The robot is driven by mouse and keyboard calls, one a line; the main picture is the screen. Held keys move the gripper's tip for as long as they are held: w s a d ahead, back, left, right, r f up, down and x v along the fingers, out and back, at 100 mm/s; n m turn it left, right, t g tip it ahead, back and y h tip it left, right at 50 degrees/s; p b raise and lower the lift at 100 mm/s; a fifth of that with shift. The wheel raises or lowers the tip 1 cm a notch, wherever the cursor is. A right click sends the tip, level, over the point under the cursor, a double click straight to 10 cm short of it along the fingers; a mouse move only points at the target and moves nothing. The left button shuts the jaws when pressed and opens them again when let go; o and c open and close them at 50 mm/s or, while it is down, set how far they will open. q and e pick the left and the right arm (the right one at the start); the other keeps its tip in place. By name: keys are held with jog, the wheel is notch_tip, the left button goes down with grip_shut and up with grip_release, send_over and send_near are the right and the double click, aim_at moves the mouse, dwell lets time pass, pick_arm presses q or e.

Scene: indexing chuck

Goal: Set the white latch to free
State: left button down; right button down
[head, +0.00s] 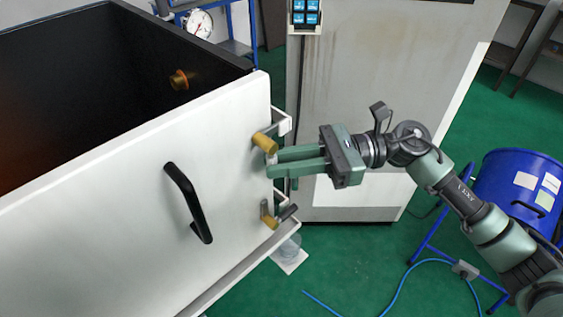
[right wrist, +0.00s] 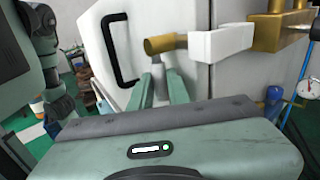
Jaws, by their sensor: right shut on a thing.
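The white latch (head: 284,124) sits at the upper right edge of a white door panel, with a brass knob (head: 265,143) at its front. In the right wrist view the white latch (right wrist: 220,42) runs sideways from the brass knob (right wrist: 160,45). My right gripper (head: 271,164) is just below the knob. Its green fingers (right wrist: 158,82) are closed around a small grey pin (right wrist: 158,62) under the knob, which looks like part of the latch. The pin is mostly hidden between the fingers. My left gripper is not in view.
A second latch with a brass end (head: 269,216) and dark lever sits lower on the panel edge. A black handle (head: 189,204) stands out to the left. A grey cabinet (head: 370,90) is behind my right arm. A blue drum (head: 515,190) stands at right.

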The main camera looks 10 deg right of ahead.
jog(key=shift+w+d+r+n+t+h+b, duration=0.25)
jog(key=shift+n+h+b, duration=0.35)
jog(key=shift+h, duration=0.3)
jog(key=shift+w+d+r+n+t+h+b, duration=0.15)
jog(key=shift+d+r+n+h+b, duration=0.2)
jog(key=shift+h+b, duration=0.45)
jog(key=shift+w+d+r+n+t+h+b, duration=0.2)
jog(key=shift+n+h+b, duration=0.35)
jog(key=shift+h, duration=0.45)
jog(key=c, duration=1.6)
grip_release()
jog(key=shift+b+v, duration=0.85)
jog(key=shift+v, duration=3.15)
